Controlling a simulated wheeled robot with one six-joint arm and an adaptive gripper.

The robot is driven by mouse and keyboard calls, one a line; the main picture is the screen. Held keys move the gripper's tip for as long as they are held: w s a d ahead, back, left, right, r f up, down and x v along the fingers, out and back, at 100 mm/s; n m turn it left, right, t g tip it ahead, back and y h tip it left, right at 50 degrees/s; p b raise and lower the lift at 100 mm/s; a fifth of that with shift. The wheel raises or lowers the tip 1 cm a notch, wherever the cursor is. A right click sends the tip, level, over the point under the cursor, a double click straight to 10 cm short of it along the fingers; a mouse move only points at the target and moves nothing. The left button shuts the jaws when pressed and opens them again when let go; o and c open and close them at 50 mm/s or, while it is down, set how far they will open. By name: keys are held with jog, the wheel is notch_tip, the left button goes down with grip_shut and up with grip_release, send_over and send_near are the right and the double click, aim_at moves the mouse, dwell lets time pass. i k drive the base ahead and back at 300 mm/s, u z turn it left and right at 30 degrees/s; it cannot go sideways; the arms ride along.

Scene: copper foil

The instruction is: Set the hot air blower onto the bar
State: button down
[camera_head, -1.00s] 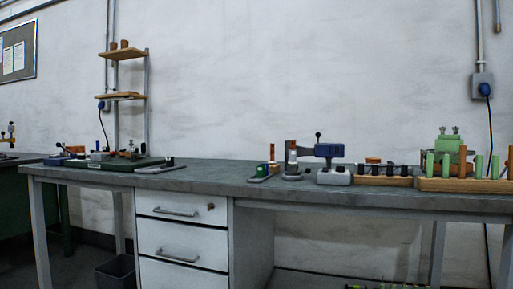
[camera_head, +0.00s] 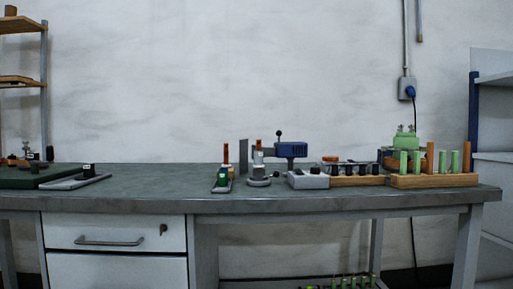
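I cannot tell for certain which object is the hot air blower. A blue boxy device (camera_head: 291,150) with a black knob on top stands among the items on the workbench, right of centre. A round grey base with an upright post (camera_head: 259,175) stands at its left. A dark upright plate (camera_head: 243,156) is left of that. I cannot make out the bar with certainty. My gripper is not in view.
The grey workbench (camera_head: 140,202) spans the view, with drawers (camera_head: 110,234) below. A wooden rack with green cylinders (camera_head: 435,181) is at the right. The bench between the tray and the central items is clear. A shelf unit (camera_head: 493,120) stands far right.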

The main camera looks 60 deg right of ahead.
aim_at(290, 150)
jog(key=z, duration=1.75)
